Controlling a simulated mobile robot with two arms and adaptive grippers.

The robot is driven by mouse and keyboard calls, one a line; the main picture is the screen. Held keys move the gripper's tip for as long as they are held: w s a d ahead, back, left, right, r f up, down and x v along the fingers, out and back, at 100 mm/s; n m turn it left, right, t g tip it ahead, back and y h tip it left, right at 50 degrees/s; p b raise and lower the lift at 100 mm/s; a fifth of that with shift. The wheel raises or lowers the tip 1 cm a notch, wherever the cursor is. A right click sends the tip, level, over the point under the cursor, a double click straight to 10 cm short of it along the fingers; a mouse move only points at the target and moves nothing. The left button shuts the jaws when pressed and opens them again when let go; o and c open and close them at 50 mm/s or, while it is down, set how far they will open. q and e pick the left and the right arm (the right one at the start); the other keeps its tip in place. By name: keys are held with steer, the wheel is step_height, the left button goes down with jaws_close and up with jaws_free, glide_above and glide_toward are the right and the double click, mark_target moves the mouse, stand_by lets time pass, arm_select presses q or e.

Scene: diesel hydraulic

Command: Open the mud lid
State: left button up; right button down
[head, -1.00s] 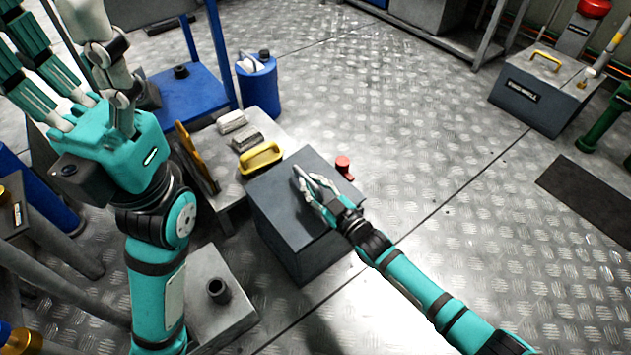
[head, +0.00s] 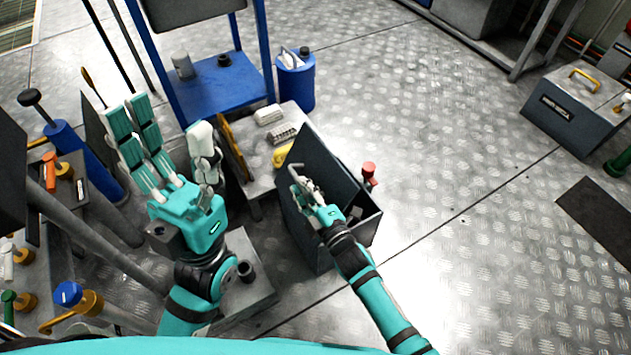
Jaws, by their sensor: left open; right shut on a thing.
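The dark grey box (head: 368,228) stands on the floor at the middle of the head view. Its flat dark lid (head: 325,158) is raised and steeply tilted, and part of the box's opening shows to its right. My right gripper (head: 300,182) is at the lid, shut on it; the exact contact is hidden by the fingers. A yellow handle (head: 281,155) shows partly behind the lid. My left gripper (head: 180,155) is open and empty, fingers pointing up, to the left of the box.
A low grey bench (head: 247,158) with small blocks stands behind the box. A blue stand (head: 225,95) and a blue canister (head: 296,82) are farther back. A red knob (head: 369,170) is just right of the box.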

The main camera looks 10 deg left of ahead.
steer(key=shift+s+a+n, duration=0.8)
steer(key=shift+a+n, duration=0.2)
steer(key=shift+a, duration=0.05)
steer(key=c, duration=1.3)
jaws_free()
steer(key=shift+c, duration=0.2)
steer(key=shift+f, duration=0.15)
steer(key=shift+s+d, duration=0.1)
steer(key=v, duration=1.1)
steer(key=shift+s+d+r, duration=0.2)
steer(key=shift+d+r, duration=0.1)
steer(key=shift+r, duration=0.05)
